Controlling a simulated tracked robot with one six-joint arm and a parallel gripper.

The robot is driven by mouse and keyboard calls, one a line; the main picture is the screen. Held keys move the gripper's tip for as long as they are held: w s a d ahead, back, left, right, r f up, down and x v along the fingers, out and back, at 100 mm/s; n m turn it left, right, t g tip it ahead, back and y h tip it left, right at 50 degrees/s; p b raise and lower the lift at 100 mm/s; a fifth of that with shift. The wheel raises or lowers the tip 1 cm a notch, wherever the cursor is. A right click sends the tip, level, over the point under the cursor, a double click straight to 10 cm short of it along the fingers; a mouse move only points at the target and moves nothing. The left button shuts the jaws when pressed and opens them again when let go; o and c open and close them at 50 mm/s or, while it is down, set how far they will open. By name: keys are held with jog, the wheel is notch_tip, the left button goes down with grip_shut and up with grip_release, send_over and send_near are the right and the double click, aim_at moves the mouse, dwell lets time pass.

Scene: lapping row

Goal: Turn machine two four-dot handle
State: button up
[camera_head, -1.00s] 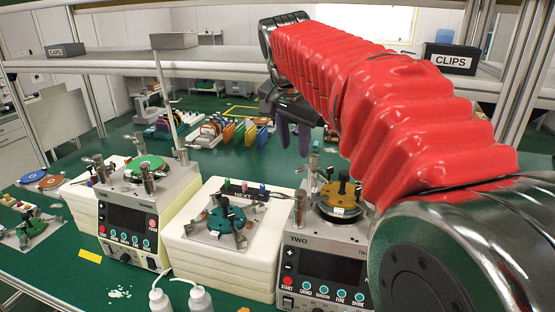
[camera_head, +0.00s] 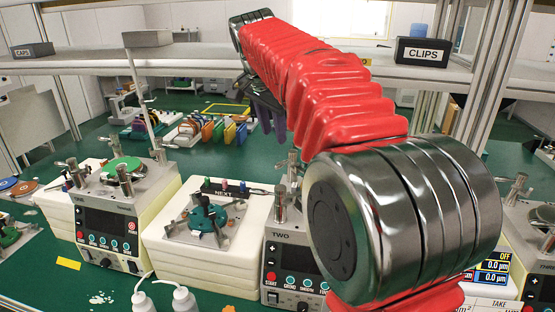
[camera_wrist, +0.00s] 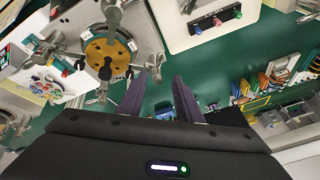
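Machine two (camera_head: 268,262), a grey box labelled TWO with a dark screen and a row of buttons, stands at centre right in the head view. My red-sleeved arm hides much of its top and right side. In the wrist view a brass-coloured round plate (camera_wrist: 97,47) with a black fitting on it, among metal posts and levers, is at upper left. I cannot make out dots on any handle. My gripper (camera_wrist: 160,80) has two purple fingers apart with nothing between them, to the right of the plate in that view. The fingers also show below the arm in the head view (camera_head: 270,116).
Machine one (camera_head: 104,222), with a green plate, stands at left. A cream block (camera_head: 165,245) with a teal fixture and a NEXT strip lies between the machines. White bottles (camera_head: 183,300) stand in front. A shelf with a CLIPS box (camera_head: 422,51) crosses above.

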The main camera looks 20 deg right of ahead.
aim_at(278, 164)
jog(key=x, duration=1.2)
jog(key=shift+f, duration=0.2)
jog(key=shift+c, duration=0.4)
grip_shut()
jog(key=shift+r, duration=0.1)
jog(key=shift+w+a, duration=0.1)
